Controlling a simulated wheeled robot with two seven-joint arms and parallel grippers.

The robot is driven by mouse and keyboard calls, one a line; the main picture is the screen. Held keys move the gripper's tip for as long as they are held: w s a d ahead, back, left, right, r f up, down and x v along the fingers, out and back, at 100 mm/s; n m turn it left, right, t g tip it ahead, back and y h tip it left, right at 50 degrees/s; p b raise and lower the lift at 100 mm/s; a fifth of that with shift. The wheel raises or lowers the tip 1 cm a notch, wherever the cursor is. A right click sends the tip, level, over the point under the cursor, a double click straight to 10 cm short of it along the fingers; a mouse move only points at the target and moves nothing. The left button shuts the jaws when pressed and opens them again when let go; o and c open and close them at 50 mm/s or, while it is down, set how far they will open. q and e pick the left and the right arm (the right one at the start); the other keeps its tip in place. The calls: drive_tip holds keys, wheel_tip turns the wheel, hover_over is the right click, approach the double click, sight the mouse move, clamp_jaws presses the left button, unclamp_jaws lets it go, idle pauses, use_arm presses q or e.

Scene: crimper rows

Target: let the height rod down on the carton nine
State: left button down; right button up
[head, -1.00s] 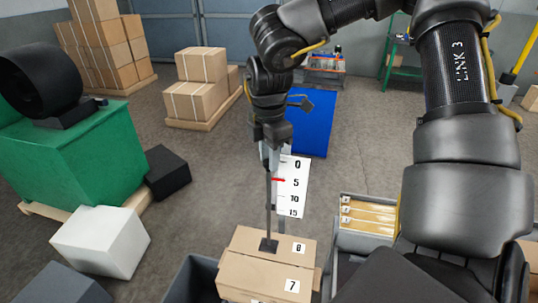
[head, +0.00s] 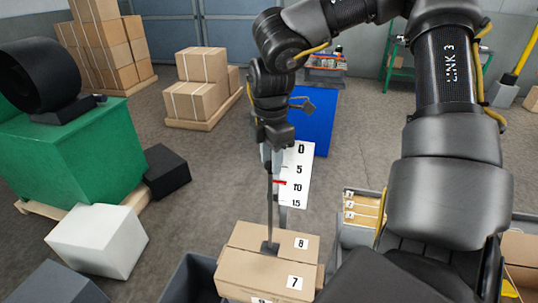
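The height rod (head: 269,205) hangs upright from my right gripper (head: 274,146), which appears shut on its upper part. Its small dark foot (head: 270,248) is at the top of the carton labelled 8 (head: 262,236), close to the seam with the carton labelled 7 (head: 250,272). I cannot tell for sure whether the foot touches. A white scale plate (head: 298,172) marked 0 to 15 stands beside the rod, with a red pointer (head: 280,182) between 5 and 10, nearer 10. I see no label that clearly reads 9. My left gripper is out of view.
The cartons stand by a grey bin (head: 193,280). To the right is a bin of numbered yellow folders (head: 365,207), partly behind my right arm. A white box (head: 97,240), a black box (head: 166,171) and a green block (head: 75,155) stand on the left.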

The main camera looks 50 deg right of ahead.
drive_tip(key=shift+o, duration=1.3)
drive_tip(key=shift+r, duration=0.1)
drive_tip(key=shift+w+r, duration=0.1)
drive_tip(key=shift+r, duration=0.3)
wheel_tip(320, 180, up, 10)
drive_tip(key=b, duration=0.2)
drive_tip(key=shift+f, duration=0.1)
